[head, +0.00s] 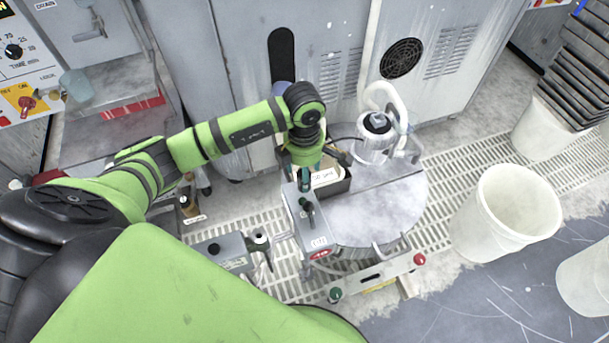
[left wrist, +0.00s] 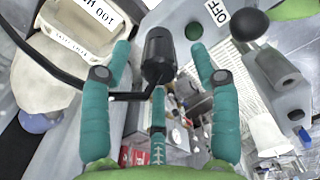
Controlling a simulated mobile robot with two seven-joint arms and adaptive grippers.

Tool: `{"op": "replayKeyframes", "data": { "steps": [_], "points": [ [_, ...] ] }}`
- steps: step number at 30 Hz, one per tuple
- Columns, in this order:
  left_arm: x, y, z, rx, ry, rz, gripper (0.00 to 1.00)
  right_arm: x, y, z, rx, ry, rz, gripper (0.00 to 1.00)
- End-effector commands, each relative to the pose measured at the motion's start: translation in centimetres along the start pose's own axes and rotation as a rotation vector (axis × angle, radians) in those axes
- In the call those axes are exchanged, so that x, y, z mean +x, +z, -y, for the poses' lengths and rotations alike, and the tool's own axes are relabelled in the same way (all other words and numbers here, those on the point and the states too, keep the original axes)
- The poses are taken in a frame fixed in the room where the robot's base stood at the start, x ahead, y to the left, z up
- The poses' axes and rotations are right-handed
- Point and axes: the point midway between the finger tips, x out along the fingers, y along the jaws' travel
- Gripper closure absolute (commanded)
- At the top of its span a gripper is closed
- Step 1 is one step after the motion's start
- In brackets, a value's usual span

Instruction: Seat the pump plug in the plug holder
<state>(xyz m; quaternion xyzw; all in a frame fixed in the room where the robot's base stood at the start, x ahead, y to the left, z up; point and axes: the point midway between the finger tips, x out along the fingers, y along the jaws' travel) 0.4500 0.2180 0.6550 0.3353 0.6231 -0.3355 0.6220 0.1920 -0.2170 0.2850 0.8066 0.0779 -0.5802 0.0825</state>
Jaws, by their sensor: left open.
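My left gripper (head: 304,178) reaches down over the grey control box (head: 315,232) beside the round platen. In the left wrist view its teal fingers (left wrist: 164,75) are open, one on each side of a black cylindrical piece (left wrist: 160,52), which looks like the pump plug. A gap shows between each finger and this piece. A black cable (left wrist: 45,52) runs from the upper left toward it. I cannot tell whether the black piece sits in a holder, and no plug holder can be made out with certainty. My right gripper is not in view.
A grey box with a black knob (head: 213,248) is left of the control box. White buckets (head: 505,215) stand at right.

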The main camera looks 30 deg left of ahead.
Motion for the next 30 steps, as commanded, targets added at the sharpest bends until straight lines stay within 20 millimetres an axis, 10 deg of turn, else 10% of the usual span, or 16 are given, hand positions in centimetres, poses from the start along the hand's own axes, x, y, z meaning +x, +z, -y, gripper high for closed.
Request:
{"op": "replayKeyframes", "data": {
  "steps": [10, 15, 30],
  "points": [
    [1.12, 0.05, 0.02, 0.002, 0.001, 0.001, 0.38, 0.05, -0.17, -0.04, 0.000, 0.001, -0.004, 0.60],
    [1.09, 0.05, 0.01, 0.002, 0.001, 0.001, 1.00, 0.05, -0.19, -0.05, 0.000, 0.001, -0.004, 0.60],
    [0.43, 0.08, -0.08, 0.002, 0.004, 0.003, 1.00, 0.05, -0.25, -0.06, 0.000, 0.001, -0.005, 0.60]
  ]
}}
